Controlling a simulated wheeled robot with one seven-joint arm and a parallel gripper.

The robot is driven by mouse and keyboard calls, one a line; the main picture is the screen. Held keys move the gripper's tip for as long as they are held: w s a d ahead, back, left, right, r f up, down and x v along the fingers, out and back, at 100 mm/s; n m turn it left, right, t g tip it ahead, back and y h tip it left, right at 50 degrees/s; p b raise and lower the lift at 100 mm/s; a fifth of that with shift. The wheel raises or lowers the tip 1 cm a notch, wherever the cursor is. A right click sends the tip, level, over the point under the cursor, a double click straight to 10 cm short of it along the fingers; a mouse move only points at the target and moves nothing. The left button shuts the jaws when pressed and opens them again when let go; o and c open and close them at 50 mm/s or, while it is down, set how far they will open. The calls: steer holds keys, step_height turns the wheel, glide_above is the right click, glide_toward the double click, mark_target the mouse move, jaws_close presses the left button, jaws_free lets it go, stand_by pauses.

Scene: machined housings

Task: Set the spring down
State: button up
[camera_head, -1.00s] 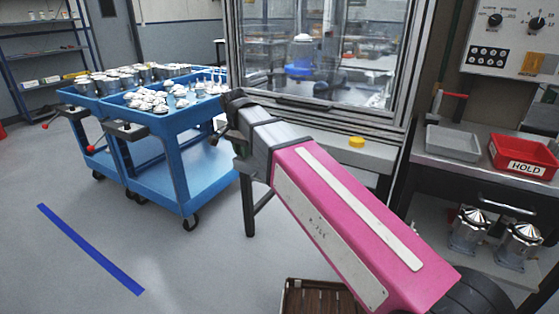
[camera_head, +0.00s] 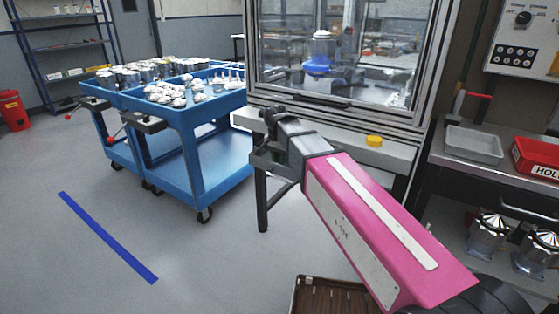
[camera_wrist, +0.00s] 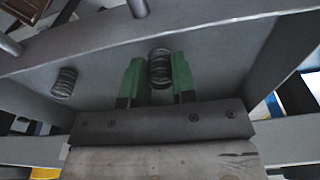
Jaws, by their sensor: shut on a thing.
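My gripper shows in the wrist view (camera_wrist: 160,80) with two green fingers shut on a dark coiled spring (camera_wrist: 160,62). A second, similar spring (camera_wrist: 65,83) is to the left, apart from the fingers, at a grey surface (camera_wrist: 105,60). I cannot tell whether the held spring touches this surface. In the head view my pink arm reaches up and left, its end in front of the glazed cabinet and right of the blue cart. The fingertips and the held spring cannot be made out there.
Blue carts (camera_head: 195,150) with pale and metal parts stand at left. The glazed cabinet (camera_head: 335,60) has a ledge with a yellow button (camera_head: 374,141). At right a bench holds a grey tray (camera_head: 473,146) and a red HOLD bin (camera_head: 537,158). A brown crate (camera_head: 335,296) is below.

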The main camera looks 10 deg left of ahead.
steer(key=shift+f, duration=0.4)
steer(key=shift+f, duration=0.1)
steer(key=o, duration=0.9)
step_height(320, 180, up, 12)
steer(key=s, duration=0.1)
steer(key=shift+s+a, duration=0.15)
steer(key=shift+a, duration=0.15)
